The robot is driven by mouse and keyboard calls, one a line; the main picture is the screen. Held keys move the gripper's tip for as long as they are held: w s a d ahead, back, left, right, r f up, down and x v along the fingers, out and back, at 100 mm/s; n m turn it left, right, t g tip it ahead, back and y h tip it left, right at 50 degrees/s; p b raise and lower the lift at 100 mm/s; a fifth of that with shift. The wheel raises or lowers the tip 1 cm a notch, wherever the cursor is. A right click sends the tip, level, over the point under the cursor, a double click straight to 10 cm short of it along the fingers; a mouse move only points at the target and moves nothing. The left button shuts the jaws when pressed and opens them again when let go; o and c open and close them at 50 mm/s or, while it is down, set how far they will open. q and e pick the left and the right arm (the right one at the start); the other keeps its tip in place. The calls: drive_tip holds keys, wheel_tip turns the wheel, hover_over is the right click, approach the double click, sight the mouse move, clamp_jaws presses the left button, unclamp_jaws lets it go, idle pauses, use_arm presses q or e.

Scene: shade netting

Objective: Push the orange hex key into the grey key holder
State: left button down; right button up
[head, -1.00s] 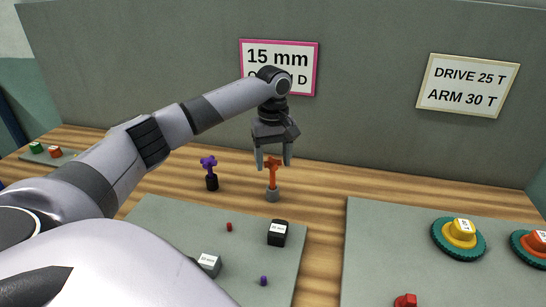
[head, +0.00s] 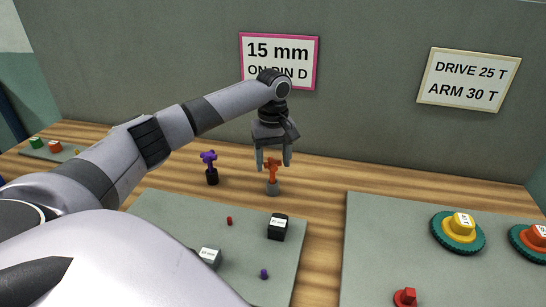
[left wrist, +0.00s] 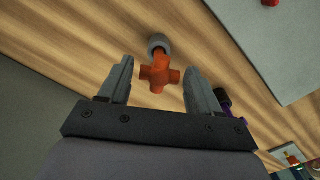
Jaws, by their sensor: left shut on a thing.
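The orange hex key (head: 272,170) stands upright in the small grey key holder (head: 273,188) on the wooden bench, and little of its shaft shows above the holder. My left gripper (head: 273,168) points down from above and is shut on the key, with one finger on each side of its head. In the left wrist view the key's cross-shaped head (left wrist: 160,74) sits between the two fingers (left wrist: 158,68), with the holder (left wrist: 159,43) just beyond it. My right gripper is not in view.
A purple key in a black holder (head: 211,168) stands just left. A grey mat (head: 175,215) with small blocks and pegs lies in front. Another mat (head: 375,230) at right carries yellow and orange knobs on green gears. A grey wall panel with signs (head: 279,60) stands behind.

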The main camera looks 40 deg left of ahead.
use_arm(q)
drive_tip(key=shift+f, duration=0.2)
drive_tip(key=shift+f, duration=0.2)
idle(0.3)
drive_tip(key=shift+c, duration=0.7)
unclamp_jaws()
drive_tip(key=shift+r, duration=3.55)
